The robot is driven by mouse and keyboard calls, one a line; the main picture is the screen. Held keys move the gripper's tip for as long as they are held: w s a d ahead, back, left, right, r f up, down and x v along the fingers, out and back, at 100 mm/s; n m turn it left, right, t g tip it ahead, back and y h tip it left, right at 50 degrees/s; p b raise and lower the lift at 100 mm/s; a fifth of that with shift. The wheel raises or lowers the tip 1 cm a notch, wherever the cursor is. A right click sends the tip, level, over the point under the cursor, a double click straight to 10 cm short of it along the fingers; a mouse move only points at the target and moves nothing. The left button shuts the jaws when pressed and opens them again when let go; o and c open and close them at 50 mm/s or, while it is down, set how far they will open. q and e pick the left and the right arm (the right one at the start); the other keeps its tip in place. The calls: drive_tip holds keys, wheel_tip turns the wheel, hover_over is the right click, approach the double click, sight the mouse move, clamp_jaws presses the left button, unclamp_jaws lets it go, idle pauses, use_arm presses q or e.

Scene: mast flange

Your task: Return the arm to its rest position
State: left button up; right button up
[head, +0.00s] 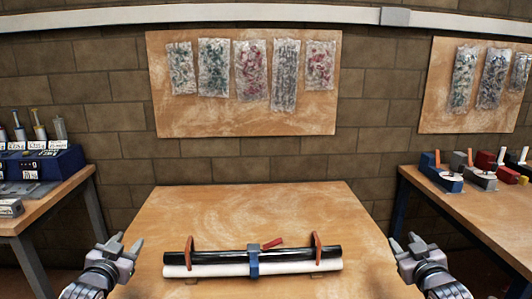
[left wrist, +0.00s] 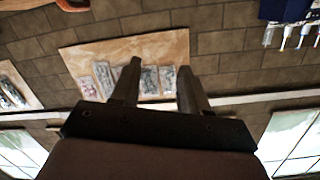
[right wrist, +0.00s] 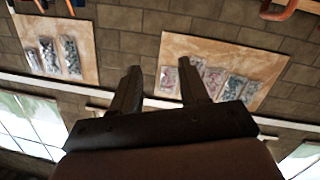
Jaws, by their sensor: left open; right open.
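My left gripper (head: 124,246) is at the lower left of the head view, by the left edge of the table. Its two fingers are apart and empty in the left wrist view (left wrist: 158,85). My right gripper (head: 405,246) is at the lower right, by the right edge of the table. Its fingers are also apart with nothing between them in the right wrist view (right wrist: 158,88). On the wooden table (head: 240,215) lie a black tube (head: 215,257) and a white tube (head: 215,269) side by side. A blue clamp (head: 254,262) with a red lever (head: 272,243) sits around their middle. Both grippers are clear of them.
Two orange-red upright brackets (head: 189,250) stand near the tube ends. A side bench (head: 45,205) with blue equipment stands at left, another bench (head: 470,210) with small devices at right. A board with bags (head: 245,120) hangs on the brick wall. The table's back half is clear.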

use_arm(q)
drive_tip(key=s+d+f+g+h, duration=0.15)
drive_tip(key=s+d+f, duration=0.35)
drive_tip(key=s+f, duration=0.5)
use_arm(e)
drive_tip(key=s+a+f+g+y, duration=0.15)
drive_tip(key=s+a+f, duration=0.35)
drive_tip(key=s+f, duration=0.5)
use_arm(q)
drive_tip(key=s+d+f+g, duration=0.2)
drive_tip(key=s+d+f, duration=0.2)
drive_tip(key=s, duration=0.8)
drive_tip(key=s+d+f+g+h, duration=0.1)
drive_tip(key=s+d+f+g, duration=0.1)
drive_tip(key=s+d+f, duration=0.2)
drive_tip(key=s+f, duration=0.3)
drive_tip(key=s, duration=0.5)
drive_tip(key=shift+d+f+n, duration=0.35)
drive_tip(key=shift+f+n, duration=0.05)
use_arm(e)
drive_tip(key=s+a+f+g, duration=0.2)
drive_tip(key=s+a+f, duration=0.2)
drive_tip(key=s, duration=0.8)
drive_tip(key=s+a+f+g+y, duration=0.1)
drive_tip(key=s+a+f+g, duration=0.1)
drive_tip(key=s+a+f, duration=0.2)
drive_tip(key=s+f, duration=0.3)
drive_tip(key=s, duration=0.5)
drive_tip(key=shift+a+f+m, duration=0.35)
drive_tip(key=shift+f+m, duration=0.05)
